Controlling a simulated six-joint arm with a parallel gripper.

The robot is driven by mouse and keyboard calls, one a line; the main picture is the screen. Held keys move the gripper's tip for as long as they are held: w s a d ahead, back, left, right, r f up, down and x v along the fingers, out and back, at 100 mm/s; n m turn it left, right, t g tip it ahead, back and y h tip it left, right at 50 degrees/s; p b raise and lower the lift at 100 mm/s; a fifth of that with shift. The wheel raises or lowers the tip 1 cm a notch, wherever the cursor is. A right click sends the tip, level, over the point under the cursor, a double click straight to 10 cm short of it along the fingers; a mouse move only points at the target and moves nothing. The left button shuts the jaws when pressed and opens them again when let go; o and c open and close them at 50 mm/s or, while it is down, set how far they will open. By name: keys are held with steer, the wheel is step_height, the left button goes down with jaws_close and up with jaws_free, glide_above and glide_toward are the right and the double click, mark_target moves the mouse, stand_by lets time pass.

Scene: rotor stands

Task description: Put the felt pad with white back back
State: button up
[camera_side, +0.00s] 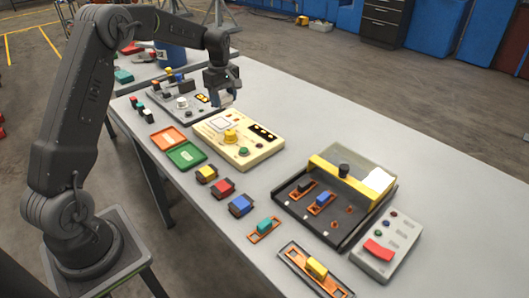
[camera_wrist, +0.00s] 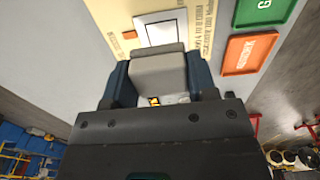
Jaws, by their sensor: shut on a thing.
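My gripper (camera_side: 221,92) is shut on a pale, white-backed block, the felt pad (camera_wrist: 160,74). In the wrist view the pad sits between my two blue-grey fingers (camera_wrist: 160,82); its far face is hidden. In the side view my gripper is above the back end of a cream panel (camera_side: 268,148), and the pad is too small there to make out clearly. The panel has a pale square with a dark outline (camera_side: 222,123), which also shows just beyond the pad in the wrist view (camera_wrist: 162,28). The pad appears apart from the panel.
On the panel stand a yellow knob (camera_side: 231,136) and a green button (camera_side: 243,152). Beside it lie an orange tray (camera_side: 166,138) and a green tray (camera_side: 187,155). A grey board with parts (camera_side: 178,104) lies behind. Coloured blocks and a dark fixture (camera_side: 318,215) stand in front.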

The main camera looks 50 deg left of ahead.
steer(key=s+d, duration=0.3)
steer(key=d, duration=1)
glide_above(281, 169)
step_height(281, 169, down, 7)
steer(key=shift+a+f, duration=0.1)
steer(key=shift+f, duration=2.05)
steer(key=o, duration=0.9)
steer(key=shift+f, duration=0.1)
step_height(281, 169, up, 12)
steer(key=shift+r, duration=0.25)
